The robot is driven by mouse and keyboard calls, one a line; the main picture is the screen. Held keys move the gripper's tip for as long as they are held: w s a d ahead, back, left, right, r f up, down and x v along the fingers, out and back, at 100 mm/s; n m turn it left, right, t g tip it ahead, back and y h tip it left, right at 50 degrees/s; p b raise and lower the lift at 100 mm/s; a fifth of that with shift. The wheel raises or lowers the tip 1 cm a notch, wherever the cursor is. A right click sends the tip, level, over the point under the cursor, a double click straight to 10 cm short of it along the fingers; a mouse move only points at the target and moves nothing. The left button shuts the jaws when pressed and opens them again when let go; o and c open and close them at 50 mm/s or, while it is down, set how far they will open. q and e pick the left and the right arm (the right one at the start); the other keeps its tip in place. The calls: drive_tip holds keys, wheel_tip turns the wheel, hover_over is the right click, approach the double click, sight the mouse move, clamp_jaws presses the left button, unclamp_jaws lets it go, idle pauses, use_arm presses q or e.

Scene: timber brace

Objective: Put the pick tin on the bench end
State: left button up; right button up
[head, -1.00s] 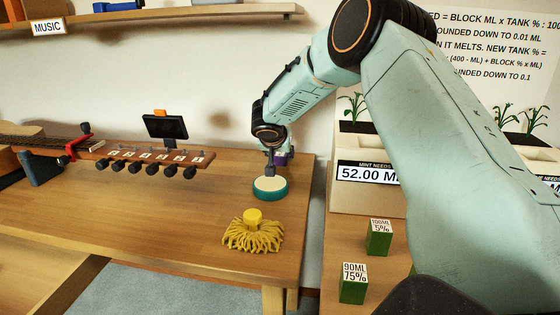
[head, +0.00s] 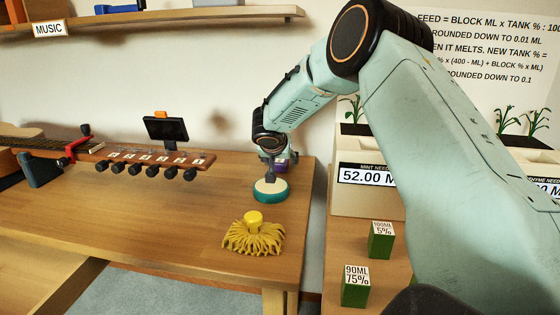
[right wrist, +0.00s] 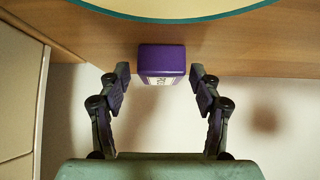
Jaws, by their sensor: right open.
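The pick tin (right wrist: 161,60) is a small purple box with a white label, standing on the wooden bench (head: 150,225) near its right end. In the head view the purple tin (head: 282,164) is mostly hidden behind my right gripper (head: 271,168). In the right wrist view my right gripper (right wrist: 160,76) is open, with one finger on each side of the tin and a gap on both sides. I cannot tell whether the fingertips reach past its near face. My left gripper is not in view.
A round teal-rimmed disc (head: 271,190) stands right in front of the tin, close to my gripper. A yellow mop-like thing (head: 253,234) lies nearer the bench edge. A guitar headstock (head: 150,155) lies left. Planters (head: 368,205) and green blocks (head: 355,286) stand right.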

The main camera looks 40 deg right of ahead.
drive_tip(key=shift+r, duration=0.1)
use_arm(q)
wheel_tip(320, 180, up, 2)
drive_tip(key=shift+p, duration=1)
use_arm(e)
drive_tip(key=v, duration=1.2)
